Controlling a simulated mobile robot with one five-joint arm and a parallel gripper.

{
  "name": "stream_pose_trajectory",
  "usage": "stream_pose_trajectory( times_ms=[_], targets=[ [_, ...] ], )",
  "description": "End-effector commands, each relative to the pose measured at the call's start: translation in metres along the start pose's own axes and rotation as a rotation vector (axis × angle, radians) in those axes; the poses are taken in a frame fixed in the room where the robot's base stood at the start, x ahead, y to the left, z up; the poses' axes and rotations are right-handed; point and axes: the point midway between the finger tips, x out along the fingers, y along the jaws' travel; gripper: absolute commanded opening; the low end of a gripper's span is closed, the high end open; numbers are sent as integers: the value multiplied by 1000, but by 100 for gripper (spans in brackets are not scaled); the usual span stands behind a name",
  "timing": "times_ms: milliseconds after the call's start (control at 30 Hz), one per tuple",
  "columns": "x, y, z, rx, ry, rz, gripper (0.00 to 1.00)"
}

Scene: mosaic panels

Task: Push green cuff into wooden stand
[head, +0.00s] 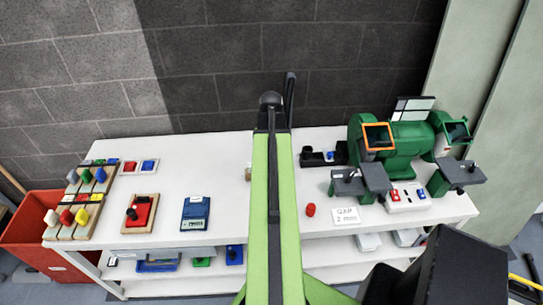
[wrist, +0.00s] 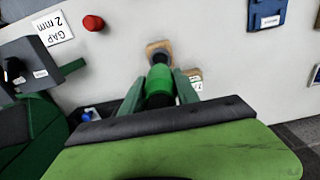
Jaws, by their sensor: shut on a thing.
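The green cuff (wrist: 160,78) is between the two fingers of my gripper (wrist: 162,74) in the wrist view, and the gripper is shut on it. A dark cylindrical part shows on the near side of the cuff. A wooden stand (wrist: 151,46) lies just past the cuff, with a dark grey piece between them. I cannot tell whether the cuff touches the stand. Another bit of wood with a white label (wrist: 196,84) shows beside the right finger. In the head view my arm hides the cuff and gripper; only a small wooden edge (head: 248,173) shows.
A red cylinder (head: 310,210) and a "GAP 2 mm" card (head: 345,215) lie on the white bench (head: 270,225). A green grinder (head: 408,135) with grey rests stands at the right. A blue device (head: 195,212) and a red wooden-framed block (head: 140,214) stand left.

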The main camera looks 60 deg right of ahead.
Motion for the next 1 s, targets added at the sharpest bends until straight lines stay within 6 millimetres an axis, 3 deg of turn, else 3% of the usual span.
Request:
stream_pose_trajectory(
  times_ms=[133,600,1000],
  targets=[
    [0,0,2,0,0,0,0],
    [45,0,2,1,0,0,0],
    [46,1,1,2,0,0,0]
  ],
)
